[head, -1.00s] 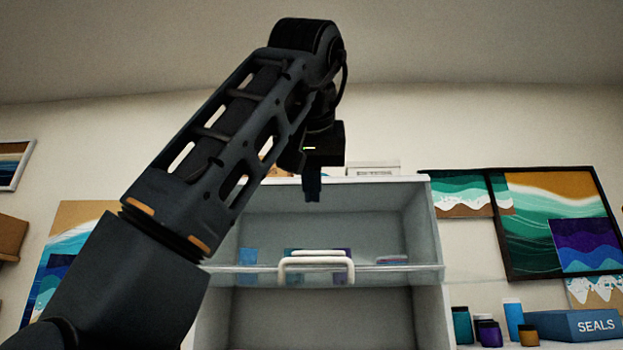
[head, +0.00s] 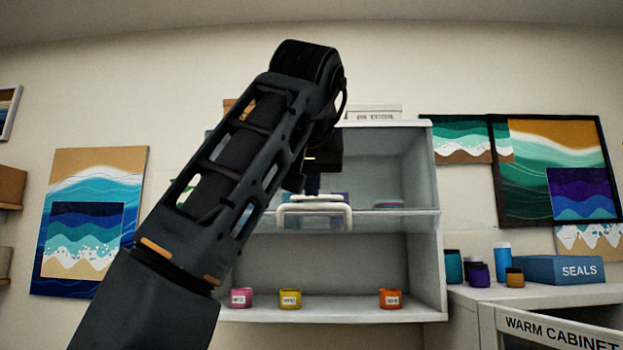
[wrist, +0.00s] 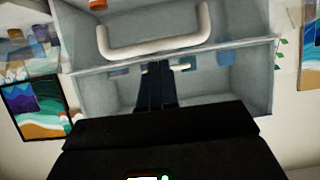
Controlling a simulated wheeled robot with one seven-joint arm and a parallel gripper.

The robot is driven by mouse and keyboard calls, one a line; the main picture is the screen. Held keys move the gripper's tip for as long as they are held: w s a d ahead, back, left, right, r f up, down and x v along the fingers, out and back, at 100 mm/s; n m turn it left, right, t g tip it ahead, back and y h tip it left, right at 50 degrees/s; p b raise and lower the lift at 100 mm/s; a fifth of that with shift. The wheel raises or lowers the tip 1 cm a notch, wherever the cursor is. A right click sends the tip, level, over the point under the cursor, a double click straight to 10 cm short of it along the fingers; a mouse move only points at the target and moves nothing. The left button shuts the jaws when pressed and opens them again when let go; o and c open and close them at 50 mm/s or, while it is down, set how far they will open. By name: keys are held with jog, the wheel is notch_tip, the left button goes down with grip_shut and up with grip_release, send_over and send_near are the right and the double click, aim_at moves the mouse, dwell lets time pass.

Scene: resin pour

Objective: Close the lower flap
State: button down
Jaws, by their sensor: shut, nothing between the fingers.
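The lower flap (head: 390,214) is a clear panel seen nearly edge-on at the height of the middle shelf of a white cabinet. It stands open, with the lower compartment (head: 340,262) uncovered. Its pale U-shaped handle (head: 315,224) is at the front; the handle also shows large in the wrist view (wrist: 155,50). My gripper (head: 312,186) is shut and empty, pointing down, just above the handle in the head picture. In the wrist view the dark fingers (wrist: 155,88) are together and apart from the handle. The depth between fingers and handle is hard to tell.
Pink (head: 241,298), yellow (head: 290,299) and orange (head: 390,298) jars stand in the lower compartment. A SEALS box (head: 565,270) and several jars stand on the counter at right, above the warm cabinet (head: 560,328). My arm hides the cabinet's left side.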

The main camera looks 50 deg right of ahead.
jog(key=shift+f, duration=0.1)
jog(key=w+d+f+t+h+b, duration=0.1)
jog(key=d+f+t+h+b, duration=0.15)
jog(key=f+b, duration=0.75)
jog(key=w+d+f+t+h+b, duration=0.1)
jog(key=w+f+t+h+b, duration=0.2)
jog(key=f+b, duration=0.7)
jog(key=w+d+f+h+b, duration=0.1)
jog(key=w+d+f+b, duration=0.1)
jog(key=d, duration=0.4)
jog(key=w+d+f+h+b, duration=0.1)
jog(key=w+d+f+b, duration=0.1)
jog(key=w+d+f, duration=0.3)
jog(key=shift+w+d+f+t+h+b, duration=0.3)
jog(key=shift+w+d+t+h, duration=0.05)
jog(key=shift+w+d+t, duration=0.1)
